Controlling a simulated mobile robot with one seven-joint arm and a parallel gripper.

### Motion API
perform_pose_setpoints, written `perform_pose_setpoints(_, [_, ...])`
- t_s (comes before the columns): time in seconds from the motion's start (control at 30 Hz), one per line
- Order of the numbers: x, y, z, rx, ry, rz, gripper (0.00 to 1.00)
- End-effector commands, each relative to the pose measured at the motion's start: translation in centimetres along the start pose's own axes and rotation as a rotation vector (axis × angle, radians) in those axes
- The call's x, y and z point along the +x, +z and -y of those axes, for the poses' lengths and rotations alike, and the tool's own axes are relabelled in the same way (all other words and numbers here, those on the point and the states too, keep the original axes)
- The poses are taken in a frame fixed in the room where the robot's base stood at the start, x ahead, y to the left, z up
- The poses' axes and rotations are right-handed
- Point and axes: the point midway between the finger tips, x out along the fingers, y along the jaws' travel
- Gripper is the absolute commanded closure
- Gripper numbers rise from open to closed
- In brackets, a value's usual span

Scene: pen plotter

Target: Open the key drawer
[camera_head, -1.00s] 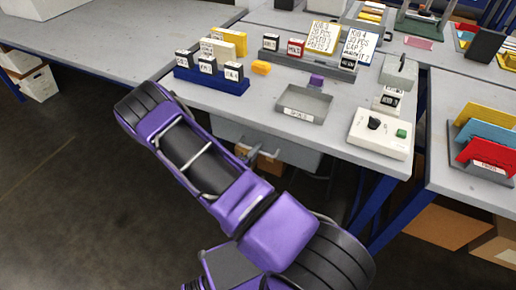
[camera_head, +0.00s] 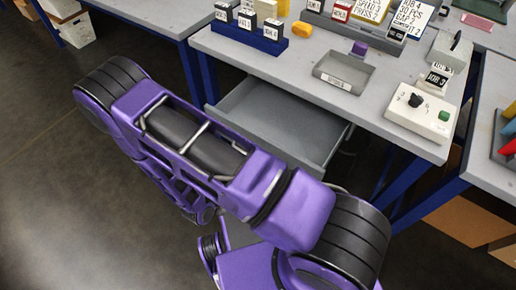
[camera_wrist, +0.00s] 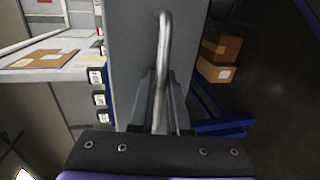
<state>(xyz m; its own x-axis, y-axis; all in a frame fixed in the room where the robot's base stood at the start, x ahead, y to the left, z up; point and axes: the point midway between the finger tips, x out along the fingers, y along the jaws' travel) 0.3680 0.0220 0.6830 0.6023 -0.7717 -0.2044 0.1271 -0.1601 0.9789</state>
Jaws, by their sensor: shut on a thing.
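The key drawer (camera_head: 285,118) is a grey drawer under the workbench. It stands pulled out, and the visible part of its inside is bare; my arm hides its near left part. In the wrist view its grey front (camera_wrist: 130,45) carries a metal bar handle (camera_wrist: 163,45). My gripper (camera_wrist: 161,100) is shut on this handle. In the head view my purple arm hides the gripper and the handle.
The workbench (camera_head: 300,65) above the drawer bears a blue rack (camera_head: 248,37) with labelled blocks, a grey tray (camera_head: 342,74) and a white control box (camera_head: 420,112). Blue table legs flank the drawer. Cardboard boxes (camera_head: 445,215) stand at the right.

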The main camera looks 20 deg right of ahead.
Motion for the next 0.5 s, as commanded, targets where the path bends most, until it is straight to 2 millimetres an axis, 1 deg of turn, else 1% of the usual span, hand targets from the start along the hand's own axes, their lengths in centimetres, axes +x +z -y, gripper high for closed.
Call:
perform_pose_setpoints(0.37, [-0.20,0.00,0.00,0.000,0.001,0.001,1.00])
perform_pose_setpoints(0.4, [-0.19,0.00,-0.01,0.000,0.001,0.001,0.80])
perform_pose_setpoints(0.43, [-0.19,0.00,0.00,0.000,0.001,0.001,0.74])
perform_pose_setpoints(0.5, [-0.18,-0.01,0.00,0.000,0.001,0.001,0.74])
